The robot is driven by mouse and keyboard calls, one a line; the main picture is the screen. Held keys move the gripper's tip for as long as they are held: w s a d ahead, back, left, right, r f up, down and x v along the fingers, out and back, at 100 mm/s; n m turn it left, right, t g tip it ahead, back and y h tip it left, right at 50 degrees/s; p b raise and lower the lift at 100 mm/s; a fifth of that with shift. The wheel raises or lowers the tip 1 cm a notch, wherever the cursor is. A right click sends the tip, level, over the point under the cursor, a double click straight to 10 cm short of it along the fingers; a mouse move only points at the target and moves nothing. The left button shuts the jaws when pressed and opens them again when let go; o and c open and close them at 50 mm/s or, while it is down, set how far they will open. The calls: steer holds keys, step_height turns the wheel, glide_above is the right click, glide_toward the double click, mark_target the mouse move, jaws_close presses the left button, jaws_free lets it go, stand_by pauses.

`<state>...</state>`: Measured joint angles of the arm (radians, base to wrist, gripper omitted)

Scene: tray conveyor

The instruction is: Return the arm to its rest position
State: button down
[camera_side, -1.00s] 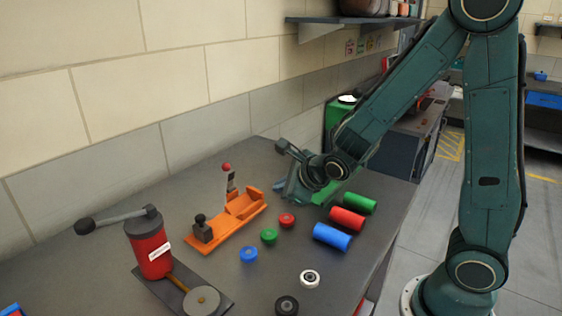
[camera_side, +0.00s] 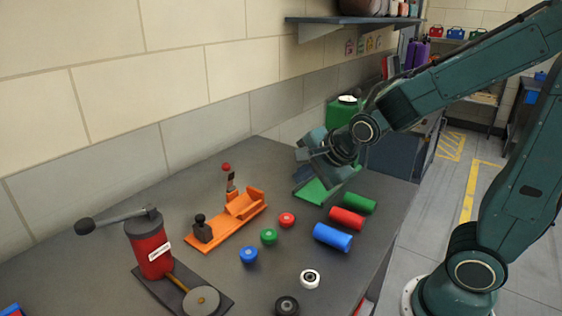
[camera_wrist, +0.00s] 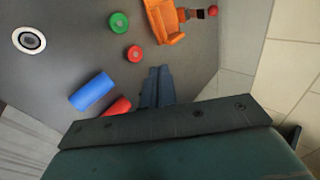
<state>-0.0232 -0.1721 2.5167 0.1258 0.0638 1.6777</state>
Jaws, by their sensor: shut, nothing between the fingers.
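My gripper (camera_side: 303,172) is at the far part of the grey workbench, raised above a green flat piece (camera_side: 318,190) in the side view. In the wrist view my gripper (camera_wrist: 157,88) shows its two fingers together with nothing between them. It is apart from the cylinders and caps on the bench. The arm reaches in from the right, with its forearm sloping down to the wrist.
Blue (camera_side: 332,237), red (camera_side: 347,218) and green (camera_side: 360,203) cylinders lie near the right edge. Small caps, an orange fixture (camera_side: 225,225) and a red press (camera_side: 150,250) stand left. A shelf (camera_side: 345,25) hangs above on the wall.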

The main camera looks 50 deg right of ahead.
steer(key=s+a+r+n+g, duration=0.1)
steer(key=s+r+n, duration=0.2)
steer(key=s+n, duration=0.5)
steer(key=s+a+r+n+g+y, duration=0.1)
steer(key=s+r+n, duration=0.2)
steer(key=s+n, duration=0.5)
steer(key=n, duration=0.3)
steer(key=shift+s+a+r+n+g, duration=0.15)
steer(key=shift+s+a+n+g, duration=0.15)
steer(key=shift+g, duration=0.1)
